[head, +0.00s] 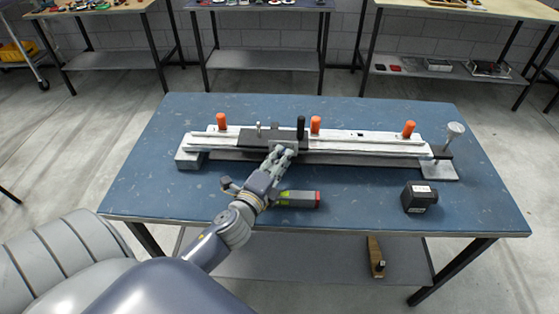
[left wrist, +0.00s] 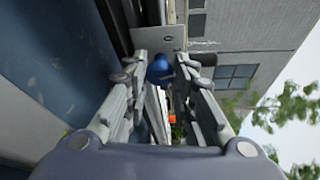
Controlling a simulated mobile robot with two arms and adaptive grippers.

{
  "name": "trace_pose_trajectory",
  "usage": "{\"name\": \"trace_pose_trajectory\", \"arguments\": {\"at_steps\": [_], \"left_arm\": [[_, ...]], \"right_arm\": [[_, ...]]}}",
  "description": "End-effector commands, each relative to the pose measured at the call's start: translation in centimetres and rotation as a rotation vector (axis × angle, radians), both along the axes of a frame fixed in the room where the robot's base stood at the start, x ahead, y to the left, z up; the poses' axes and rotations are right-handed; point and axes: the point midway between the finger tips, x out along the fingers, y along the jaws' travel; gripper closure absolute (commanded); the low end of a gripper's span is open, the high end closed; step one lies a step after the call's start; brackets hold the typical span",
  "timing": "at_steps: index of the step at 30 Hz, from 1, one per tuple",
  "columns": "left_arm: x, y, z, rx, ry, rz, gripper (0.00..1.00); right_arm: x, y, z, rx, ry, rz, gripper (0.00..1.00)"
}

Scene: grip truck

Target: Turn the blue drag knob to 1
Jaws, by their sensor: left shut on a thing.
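The blue drag knob (left wrist: 159,69) shows in the left wrist view, between the fingers of my left gripper (left wrist: 164,66). In the head view my left gripper (head: 283,152) is at the front of the black carriage (head: 258,134) and hides the knob. The gripper is shut on the knob. A light plate with a small dark mark (left wrist: 160,38) is just beyond the knob; I cannot read a number on it. The carriage sits on a long pale rail (head: 360,141) and carries an upright black handle (head: 300,127). My right gripper is not in view.
The rail lies across a blue table (head: 350,112) with several orange knobs. A black block (head: 419,197) is at front right. A silver crank post (head: 455,130) stands at the rail's right end.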

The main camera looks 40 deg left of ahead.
Motion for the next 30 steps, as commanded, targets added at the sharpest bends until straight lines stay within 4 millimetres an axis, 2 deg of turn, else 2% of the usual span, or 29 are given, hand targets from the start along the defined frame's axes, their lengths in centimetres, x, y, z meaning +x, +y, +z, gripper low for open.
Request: {"name": "trace_pose_trajectory", "arguments": {"at_steps": [2,3,5,6,19,23,30], "left_arm": [[0.0,0.0,0.0,0.0,0.0,0.001,1.0],[0.0,0.0,0.0,0.0,0.0,0.001,0.72],[0.0,0.0,0.0,0.001,0.0,0.0,0.58],[0.0,0.0,0.0,0.001,0.0,0.0,0.56],[-0.4,-0.1,-0.1,0.0,0.003,0.0,0.56],[-1.7,-0.3,-0.1,-0.001,0.003,0.001,0.56],[-4.9,-0.8,0.2,-0.002,0.002,0.002,0.56]], "right_arm": [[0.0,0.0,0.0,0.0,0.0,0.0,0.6],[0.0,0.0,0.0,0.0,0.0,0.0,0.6],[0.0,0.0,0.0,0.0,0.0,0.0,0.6],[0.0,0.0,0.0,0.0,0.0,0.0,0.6],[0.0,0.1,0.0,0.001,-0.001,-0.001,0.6],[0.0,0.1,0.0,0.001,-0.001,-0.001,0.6],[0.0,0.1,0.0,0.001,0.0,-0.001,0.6]]}}
